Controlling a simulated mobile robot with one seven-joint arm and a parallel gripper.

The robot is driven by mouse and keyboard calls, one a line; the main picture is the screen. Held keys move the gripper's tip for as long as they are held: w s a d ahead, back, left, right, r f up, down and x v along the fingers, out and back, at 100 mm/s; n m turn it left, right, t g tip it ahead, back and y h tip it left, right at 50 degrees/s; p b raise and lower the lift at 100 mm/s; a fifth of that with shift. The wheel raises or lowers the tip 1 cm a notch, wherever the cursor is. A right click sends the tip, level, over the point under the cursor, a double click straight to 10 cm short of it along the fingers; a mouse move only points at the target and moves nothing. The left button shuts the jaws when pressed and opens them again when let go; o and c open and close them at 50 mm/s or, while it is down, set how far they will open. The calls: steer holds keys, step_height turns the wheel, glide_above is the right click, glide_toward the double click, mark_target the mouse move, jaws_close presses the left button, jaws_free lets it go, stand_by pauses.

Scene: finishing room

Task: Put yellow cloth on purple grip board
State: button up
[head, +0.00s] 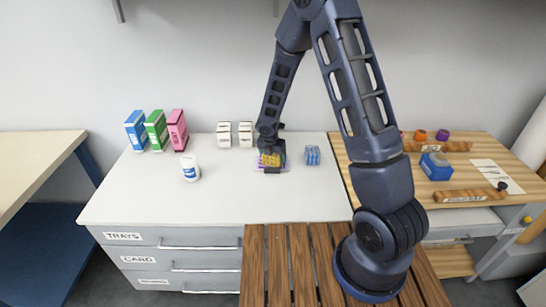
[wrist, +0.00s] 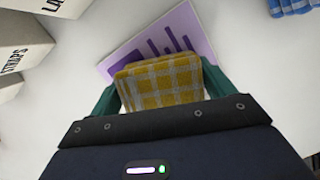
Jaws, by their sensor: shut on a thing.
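The yellow cloth (wrist: 160,82), a folded yellow and white checked pad, sits between the two green fingers of my gripper (wrist: 162,92) in the wrist view. My gripper is shut on it. The purple grip board (wrist: 195,35) lies flat on the white counter just beyond and below the cloth, with dark purple bars on a pale purple face. The cloth hides its near part. In the head view my gripper (head: 270,152) points down with the yellow cloth (head: 270,160) over the board. I cannot tell whether the cloth touches the board.
A blue checked cloth stack (head: 312,155) stands right of my gripper. White boxes (head: 224,134) stand behind left. A white tub (head: 190,168) and blue, green and pink boxes (head: 156,130) are farther left. The counter's front (head: 200,210) is clear. A slatted wooden surface (head: 290,265) is nearer.

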steer(key=o, duration=0.9)
steer(key=shift+f, duration=0.1)
steer(key=v, duration=1.2)
steer(key=shift+r, duration=0.25)
steer(key=s+d+r+m, duration=0.4)
steer(key=d+r+m, duration=0.4)
steer(key=d+r, duration=0.1)
steer(key=s+d+r+m, duration=0.3)
steer(key=d+r+m, duration=0.4)
steer(key=d+r, duration=0.2)
steer(key=s+d+r+m, duration=0.2)
steer(key=s+d+m, duration=0.1)
steer(key=s+m, duration=0.2)
steer(key=s+d+r+m+t, duration=0.1)
steer(key=s+d+r+m, duration=0.2)
steer(key=s+m, duration=0.3)
steer(key=s+d+r+m+y, duration=0.1)
steer(key=s+d+r+m, duration=0.2)
steer(key=s+m, duration=0.2)
steer(key=shift+s+r+m+t, duration=0.1)
steer(key=shift+s+m+t, duration=0.2)
steer(key=shift+s, duration=1)
